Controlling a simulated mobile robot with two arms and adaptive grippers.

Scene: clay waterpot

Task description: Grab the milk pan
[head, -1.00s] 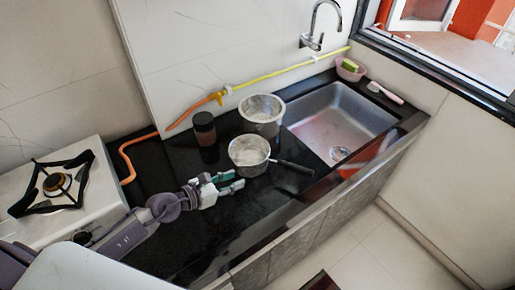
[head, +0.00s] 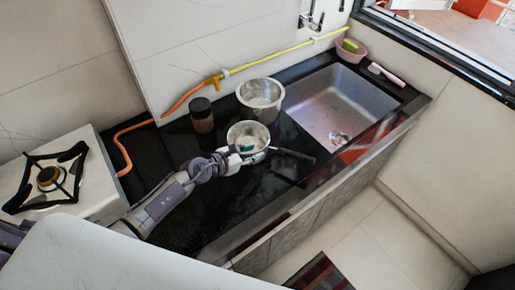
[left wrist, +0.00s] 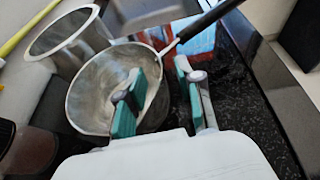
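The milk pan (head: 247,131), a small metal pan with a long dark handle (head: 293,155), stands on the black counter. It also shows in the left wrist view (left wrist: 95,85), its handle pointing to the upper right. My left gripper (left wrist: 160,72) has its teal-padded fingers apart. One finger is over the inside of the pan and the other is outside the wall, so the near rim lies between them. In the head view my left gripper (head: 250,154) partly hides the pan's near side. My right gripper is in neither view.
A larger metal pot (head: 262,95) stands just behind the pan, with a dark lidded jar (head: 201,115) to its left. The sink (head: 345,105) is to the right, the stove (head: 50,185) far left. The front counter is clear.

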